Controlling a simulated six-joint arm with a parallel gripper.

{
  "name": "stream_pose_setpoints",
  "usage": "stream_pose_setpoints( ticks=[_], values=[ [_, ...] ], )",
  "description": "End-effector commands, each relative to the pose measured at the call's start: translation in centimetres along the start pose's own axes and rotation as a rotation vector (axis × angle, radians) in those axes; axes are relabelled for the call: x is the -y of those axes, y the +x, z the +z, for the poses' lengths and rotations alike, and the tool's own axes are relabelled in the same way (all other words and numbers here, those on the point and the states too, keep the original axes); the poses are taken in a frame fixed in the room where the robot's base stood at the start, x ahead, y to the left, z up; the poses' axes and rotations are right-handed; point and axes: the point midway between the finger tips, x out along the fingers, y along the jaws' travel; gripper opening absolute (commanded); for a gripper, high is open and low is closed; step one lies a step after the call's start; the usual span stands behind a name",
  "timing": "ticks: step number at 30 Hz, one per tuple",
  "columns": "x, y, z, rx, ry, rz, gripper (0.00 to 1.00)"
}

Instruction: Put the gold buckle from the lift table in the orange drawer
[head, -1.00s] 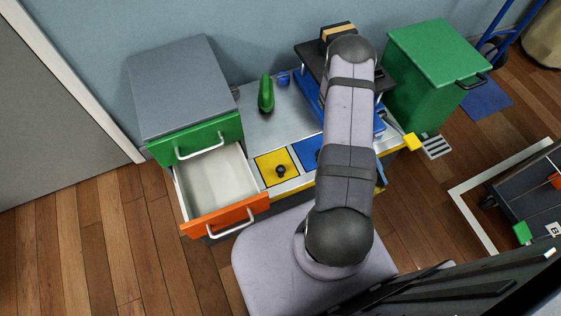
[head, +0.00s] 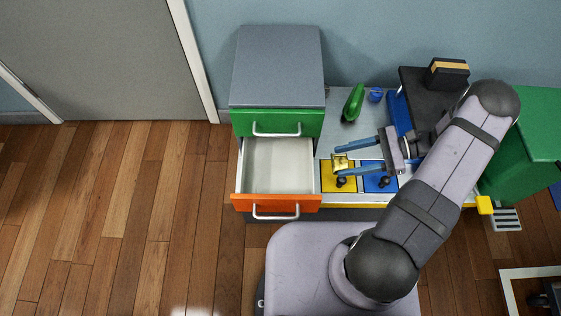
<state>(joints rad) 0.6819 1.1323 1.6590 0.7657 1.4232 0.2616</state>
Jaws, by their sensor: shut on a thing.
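My gripper (head: 338,165), with two blue fingers, is shut on the gold buckle (head: 340,160) near its fingertips. It holds the buckle over the yellow square on the bench, just right of the open drawer. The orange drawer (head: 277,203) is pulled out at the bottom of the cabinet, and its pale inside looks empty. The lift table (head: 416,80) has a dark top and a blue base. It stands at the right, partly hidden by my arm.
The green drawer (head: 278,123) above is shut under a grey cabinet top. A green bottle-like object (head: 354,103) and a small blue item (head: 376,94) stand at the back. A green bin (head: 530,140) is at right.

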Motion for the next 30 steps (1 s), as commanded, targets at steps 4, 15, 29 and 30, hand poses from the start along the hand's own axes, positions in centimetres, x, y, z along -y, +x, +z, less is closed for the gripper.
stream_pose_setpoints(
  ticks=[4,15,29,30],
  values=[
    [-0.1,0.0,0.1,0.001,0.017,-0.041,0.27],
    [-0.1,2.1,0.9,0.002,0.019,-0.046,0.27],
    [0.3,12.1,4.9,0.001,0.017,-0.040,0.27],
    [0.4,12.9,5.2,0.001,0.016,-0.041,0.27]
  ],
)
